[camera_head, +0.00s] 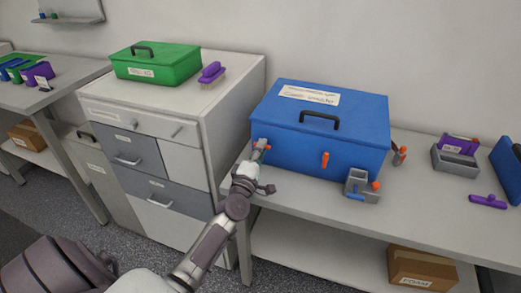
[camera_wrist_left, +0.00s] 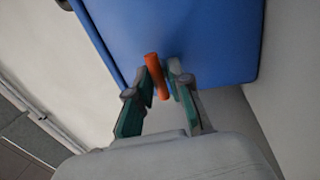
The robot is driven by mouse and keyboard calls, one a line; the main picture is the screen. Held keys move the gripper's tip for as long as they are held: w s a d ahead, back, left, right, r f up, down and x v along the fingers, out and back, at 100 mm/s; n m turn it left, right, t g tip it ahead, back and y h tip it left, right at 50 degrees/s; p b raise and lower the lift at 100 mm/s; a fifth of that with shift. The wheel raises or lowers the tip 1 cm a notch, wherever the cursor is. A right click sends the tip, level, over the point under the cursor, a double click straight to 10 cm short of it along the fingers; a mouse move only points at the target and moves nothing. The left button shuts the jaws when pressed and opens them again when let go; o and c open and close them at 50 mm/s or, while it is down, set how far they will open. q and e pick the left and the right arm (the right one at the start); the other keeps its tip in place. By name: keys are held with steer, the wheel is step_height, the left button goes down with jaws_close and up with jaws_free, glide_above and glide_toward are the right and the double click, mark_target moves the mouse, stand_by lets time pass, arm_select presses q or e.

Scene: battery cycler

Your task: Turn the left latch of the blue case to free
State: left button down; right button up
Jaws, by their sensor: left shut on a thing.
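The blue case (camera_head: 330,130) stands closed on the table, with a black handle on its lid. Its left latch, a small orange bar (camera_wrist_left: 156,77), is between the fingertips of my left gripper (camera_wrist_left: 161,78) in the left wrist view, slightly tilted there. In the head view my left gripper (camera_head: 262,151) is at the left end of the case's front and mostly hides that latch. The gripper is shut on the latch. The other orange latch (camera_head: 325,160) sits upright on the front, to the right. My right gripper is not in view.
An orange-tipped tool (camera_head: 399,155), grey bin (camera_head: 455,158) and purple item (camera_head: 488,201) lie farther right. A drawer cabinet (camera_head: 190,140) with a green box (camera_head: 156,63) stands left.

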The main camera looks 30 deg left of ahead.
arm_select(q)
steer(key=shift+r+n, duration=0.25)
steer(key=shift+n, duration=0.05)
steer(key=c, duration=1.2)
jaws_free()
steer(key=shift+f, duration=0.1)
steer(key=shift+s+d+f, duration=0.1)
steer(key=shift+s+f, duration=0.15)
steer(key=shift+s, duration=0.25)
steer(key=v, duration=1.1)
steer(key=shift+d+r, duration=0.1)
